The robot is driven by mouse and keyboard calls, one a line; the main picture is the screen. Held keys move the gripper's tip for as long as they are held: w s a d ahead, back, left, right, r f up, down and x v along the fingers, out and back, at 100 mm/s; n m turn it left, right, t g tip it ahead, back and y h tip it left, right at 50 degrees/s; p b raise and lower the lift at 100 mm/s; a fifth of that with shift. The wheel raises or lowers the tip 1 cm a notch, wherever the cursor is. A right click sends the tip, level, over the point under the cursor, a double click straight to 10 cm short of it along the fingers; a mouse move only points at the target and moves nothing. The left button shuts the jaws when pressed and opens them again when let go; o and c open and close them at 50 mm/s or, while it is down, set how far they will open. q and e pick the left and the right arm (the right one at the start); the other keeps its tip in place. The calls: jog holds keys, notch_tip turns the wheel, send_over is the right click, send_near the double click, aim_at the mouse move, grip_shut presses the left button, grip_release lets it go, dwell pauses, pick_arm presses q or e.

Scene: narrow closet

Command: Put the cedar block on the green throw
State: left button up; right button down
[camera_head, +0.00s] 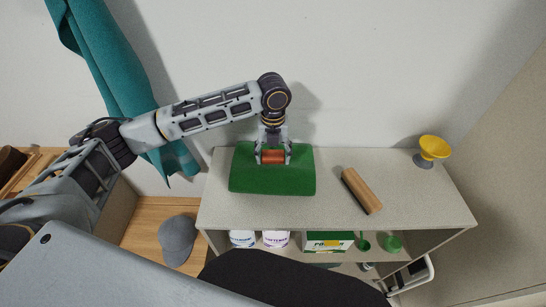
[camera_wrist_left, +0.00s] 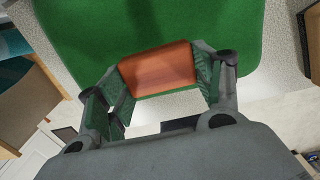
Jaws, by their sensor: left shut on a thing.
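The cedar block (camera_head: 272,157) is a small reddish-brown block at the middle of the green throw in the head view. The green throw (camera_head: 245,180) is folded on the left part of the shelf top. My left gripper (camera_head: 272,160) points down over the throw, shut on the block. In the left wrist view the block (camera_wrist_left: 158,70) sits between the two fingers, with the green throw (camera_wrist_left: 100,40) behind it. Whether the block's underside touches the throw cannot be told. My right gripper is not in view.
A wooden-backed brush (camera_head: 362,190) lies right of the throw on the shelf unit (camera_head: 330,212). A yellow cup-like object (camera_head: 433,148) stands at the far right. Tubs and a green-and-white box (camera_head: 328,241) fill the lower shelf. A teal cloth (camera_head: 115,70) hangs left; a grey cap (camera_head: 177,240) lies lower left.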

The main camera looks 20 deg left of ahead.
aim_at(273, 156)
pick_arm(q)
jog(key=shift+f, duration=1)
jog(key=shift+f, duration=0.1)
jog(key=o, duration=0.9)
jog(key=shift+o, duration=0.2)
notch_tip(273, 156, up, 12)
jog(key=shift+b, duration=0.4)
